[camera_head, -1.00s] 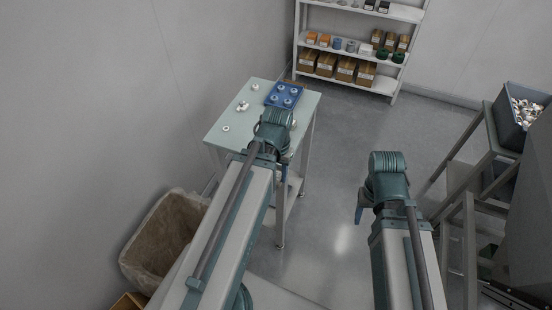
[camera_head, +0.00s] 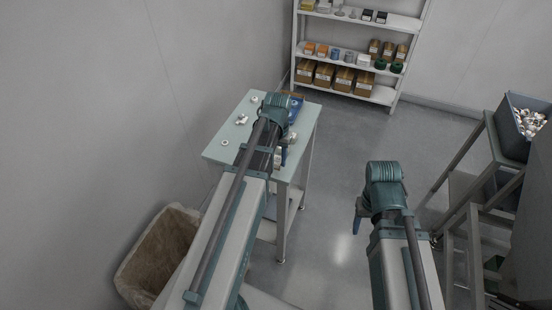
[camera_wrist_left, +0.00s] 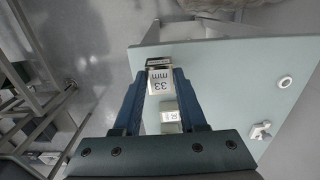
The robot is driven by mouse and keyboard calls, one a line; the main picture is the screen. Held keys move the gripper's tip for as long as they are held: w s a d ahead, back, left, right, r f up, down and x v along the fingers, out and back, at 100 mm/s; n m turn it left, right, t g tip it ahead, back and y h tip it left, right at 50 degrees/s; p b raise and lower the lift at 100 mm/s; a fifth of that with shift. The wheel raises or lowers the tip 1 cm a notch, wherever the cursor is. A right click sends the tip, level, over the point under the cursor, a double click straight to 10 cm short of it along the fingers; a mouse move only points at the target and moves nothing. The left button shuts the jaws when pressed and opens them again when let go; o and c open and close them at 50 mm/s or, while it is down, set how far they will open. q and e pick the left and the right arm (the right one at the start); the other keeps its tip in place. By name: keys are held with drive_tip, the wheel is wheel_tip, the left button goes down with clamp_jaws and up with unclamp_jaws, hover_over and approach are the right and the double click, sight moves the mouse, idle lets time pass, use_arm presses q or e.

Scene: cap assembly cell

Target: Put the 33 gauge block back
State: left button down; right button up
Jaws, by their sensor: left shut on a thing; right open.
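The 33 gauge block (camera_wrist_left: 160,80), a small metal block labelled "33 mm", is between the fingertips of my left gripper (camera_wrist_left: 158,88) in the left wrist view. The gripper is shut on it, near the edge of the pale green table (camera_wrist_left: 225,60). A second small block (camera_wrist_left: 170,116) with a label I cannot read clearly shows between the fingers, closer to the palm. In the head view, my left gripper (camera_head: 283,154) is at the table's right side. My right gripper (camera_head: 358,216) is open and empty over the floor, away from the table.
A blue tray (camera_head: 298,108) at the table's far end is partly hidden by my left wrist. A white ring (camera_wrist_left: 285,82) and a white fitting (camera_wrist_left: 260,131) lie on the table. A lined bin (camera_head: 150,265) stands at left, a stocked shelf (camera_head: 345,44) behind.

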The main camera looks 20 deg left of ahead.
sight(277, 160)
use_arm(q)
drive_tip(key=shift+w+a, duration=0.1)
drive_tip(key=shift+w, duration=0.15)
drive_tip(key=shift+w+a+f+b, duration=0.3)
drive_tip(key=shift+w, duration=0.2)
drive_tip(key=shift+w+a+f+b, duration=0.25)
drive_tip(key=shift+w+b, duration=0.05)
drive_tip(key=shift+w, duration=0.2)
wheel_tip(277, 160, down, 3)
drive_tip(key=shift+s+r+b, duration=0.15)
drive_tip(key=shift+r+b, duration=0.05)
drive_tip(key=shift+b, duration=1.05)
drive_tip(key=shift+d+f, duration=0.1)
drive_tip(key=shift+d, duration=0.05)
drive_tip(key=shift+f+b, duration=0.15)
drive_tip(key=shift+b, duration=0.15)
drive_tip(key=shift+c, duration=2.3)
unclamp_jaws()
